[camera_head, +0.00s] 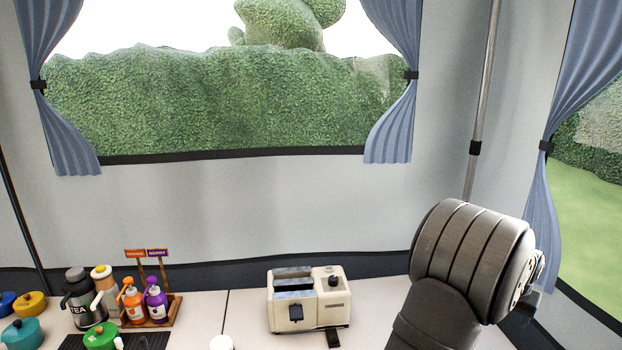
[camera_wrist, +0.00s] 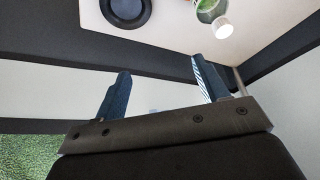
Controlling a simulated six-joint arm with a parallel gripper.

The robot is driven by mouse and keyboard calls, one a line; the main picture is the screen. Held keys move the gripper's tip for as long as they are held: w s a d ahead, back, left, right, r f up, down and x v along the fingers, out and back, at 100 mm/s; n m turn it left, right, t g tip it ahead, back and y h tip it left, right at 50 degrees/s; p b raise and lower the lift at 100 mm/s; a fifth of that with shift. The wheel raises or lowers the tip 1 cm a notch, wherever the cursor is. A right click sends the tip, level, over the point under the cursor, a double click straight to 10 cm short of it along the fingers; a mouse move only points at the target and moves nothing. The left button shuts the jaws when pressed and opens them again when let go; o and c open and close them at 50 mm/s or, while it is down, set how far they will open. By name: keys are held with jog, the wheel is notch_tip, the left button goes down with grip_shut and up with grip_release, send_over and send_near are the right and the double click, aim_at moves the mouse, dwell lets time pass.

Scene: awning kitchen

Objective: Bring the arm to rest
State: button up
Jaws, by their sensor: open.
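My gripper (camera_wrist: 161,65) shows in the wrist view with its two dark fingers spread apart and nothing between them. In the head view my arm stands at the right, in front of the counter, and its thick wrist part mostly hides the gripper beyond it. The fingers point toward a pale counter (camera_wrist: 170,35) at the top of the wrist view.
A cream toaster (camera_head: 300,312) stands on the counter left of my arm. Farther left are a bottle rack (camera_head: 165,322), a tea flask (camera_head: 85,300) and colored pots (camera_head: 22,333). The wrist view shows a dark round dish (camera_wrist: 126,12) and a white-capped green container (camera_wrist: 210,14).

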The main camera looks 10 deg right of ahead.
jog(key=w+a+f, duration=0.1)
jog(key=w+f, duration=0.3)
jog(key=w, duration=0.3)
jog(key=w+a+f, duration=0.1)
jog(key=w+f, duration=0.2)
jog(key=w, duration=0.4)
jog(key=w+a+f+n, duration=0.1)
jog(key=w+f, duration=0.3)
jog(key=w, duration=0.4)
jog(key=shift+f, duration=0.3)
